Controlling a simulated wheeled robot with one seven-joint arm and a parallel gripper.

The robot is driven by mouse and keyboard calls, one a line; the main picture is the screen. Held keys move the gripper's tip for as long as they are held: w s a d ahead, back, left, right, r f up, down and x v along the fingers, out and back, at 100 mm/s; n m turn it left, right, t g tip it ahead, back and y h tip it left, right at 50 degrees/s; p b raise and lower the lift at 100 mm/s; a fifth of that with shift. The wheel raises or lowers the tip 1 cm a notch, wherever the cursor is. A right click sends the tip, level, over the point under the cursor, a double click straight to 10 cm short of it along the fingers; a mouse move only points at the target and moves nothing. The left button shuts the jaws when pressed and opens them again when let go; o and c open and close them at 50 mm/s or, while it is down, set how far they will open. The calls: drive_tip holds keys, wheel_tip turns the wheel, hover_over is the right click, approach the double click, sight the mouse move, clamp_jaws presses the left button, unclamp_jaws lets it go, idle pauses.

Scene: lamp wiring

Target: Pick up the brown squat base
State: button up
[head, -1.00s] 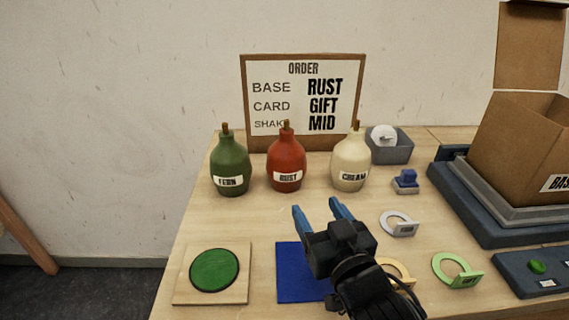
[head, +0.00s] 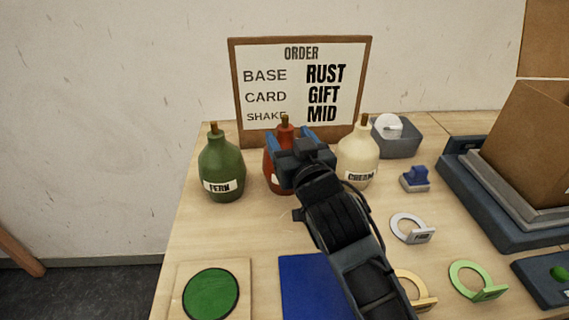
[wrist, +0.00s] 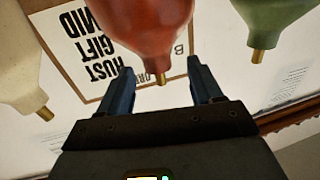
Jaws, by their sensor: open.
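The rust-brown squat base (head: 270,172) is a rounded bottle with a short brown stem, standing on the table between the green and cream ones. My gripper hides much of it in the head view. My gripper (head: 298,138) is open at its neck height, blue fingers spread left and right. In the wrist view, which is upside down, the rust-brown base (wrist: 155,25) is centred, with its stem between the two fingers of my gripper (wrist: 162,75). Gaps show on both sides of the stem, and nothing is held.
A green bottle (head: 222,165) stands to the left and a cream bottle (head: 357,155) close on the right. The order board (head: 300,75) stands behind. A grey bin (head: 397,140), blue stamp-like piece (head: 415,180) and ring-shaped cards (head: 478,280) lie further right.

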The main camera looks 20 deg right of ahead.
sight(288, 132)
drive_tip(key=w, duration=0.4)
drive_tip(key=shift+w+d+p, duration=0.1)
drive_tip(key=shift+d+p, duration=0.25)
drive_tip(key=shift+p, duration=0.05)
drive_tip(key=c, duration=1.1)
drive_tip(key=shift+r, duration=0.15)
